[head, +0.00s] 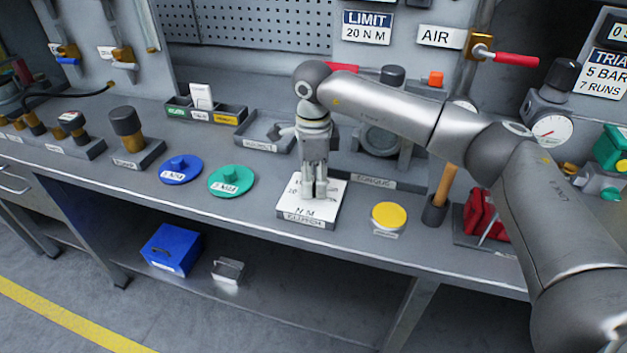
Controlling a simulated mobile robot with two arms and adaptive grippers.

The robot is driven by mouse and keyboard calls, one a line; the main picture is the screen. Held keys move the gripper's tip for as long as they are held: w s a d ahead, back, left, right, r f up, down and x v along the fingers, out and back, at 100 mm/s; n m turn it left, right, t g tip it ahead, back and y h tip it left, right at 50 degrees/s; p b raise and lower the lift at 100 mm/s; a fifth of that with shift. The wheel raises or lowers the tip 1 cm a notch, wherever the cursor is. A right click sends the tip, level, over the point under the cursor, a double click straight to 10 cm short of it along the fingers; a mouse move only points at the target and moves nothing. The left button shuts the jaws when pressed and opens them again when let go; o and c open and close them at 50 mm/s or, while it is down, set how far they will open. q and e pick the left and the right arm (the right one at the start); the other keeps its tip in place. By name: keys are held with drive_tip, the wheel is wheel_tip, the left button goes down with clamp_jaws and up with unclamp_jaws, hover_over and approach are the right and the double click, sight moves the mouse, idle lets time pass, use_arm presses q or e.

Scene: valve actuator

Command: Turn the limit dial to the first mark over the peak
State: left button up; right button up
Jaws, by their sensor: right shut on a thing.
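My right gripper (315,190) points straight down onto a block with a white scale plate (330,203) near the front of the bench. Its fingers are shut on the limit dial at the middle of the plate. The fingers hide the dial and its pointer, so I cannot tell which mark it is on. A "10" and "N M" show on the plate; the other marks are covered or too small to read. A sign on the back wall (367,27) reads "LIMIT 20 N M". My left gripper is not in view.
A blue disc (181,170) and a green disc (231,181) lie left of the block. A red-handled air valve (515,59) is on the wall.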

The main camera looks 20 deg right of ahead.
sight(313, 184)
drive_tip(key=shift+r, duration=0.1)
drive_tip(key=o, duration=1)
wheel_tip(313, 184, up, 12)
drive_tip(key=shift+f, duration=0.1)
idle(0.4)
